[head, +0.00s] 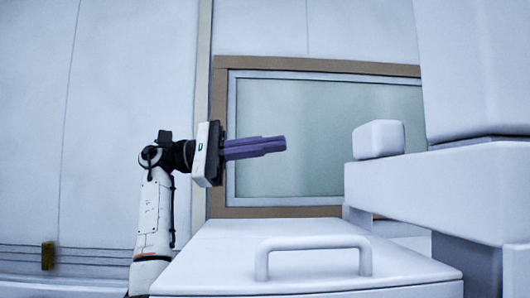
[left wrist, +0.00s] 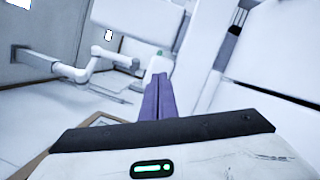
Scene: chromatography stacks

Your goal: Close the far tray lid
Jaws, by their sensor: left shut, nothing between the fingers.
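A white lid-like panel (head: 215,262) with a raised white bar handle (head: 315,243) fills the bottom middle of the head view. I cannot tell whether it is the far tray lid, and its lower part is cut off by the frame edge. My left gripper (head: 284,145) is above and behind this panel, apart from it, with its purple fingers shut together, pointing right. The fingers also show in the left wrist view (left wrist: 158,95), with nothing between them. My right gripper is not identifiable in either view.
A white stacked instrument (head: 430,185) stands at the right, with a small white block (head: 378,139) on its ledge. A brown-framed window (head: 310,140) is behind. A white jointed shape (left wrist: 75,75) is at the upper left of the left wrist view. Air around the fingers looks clear.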

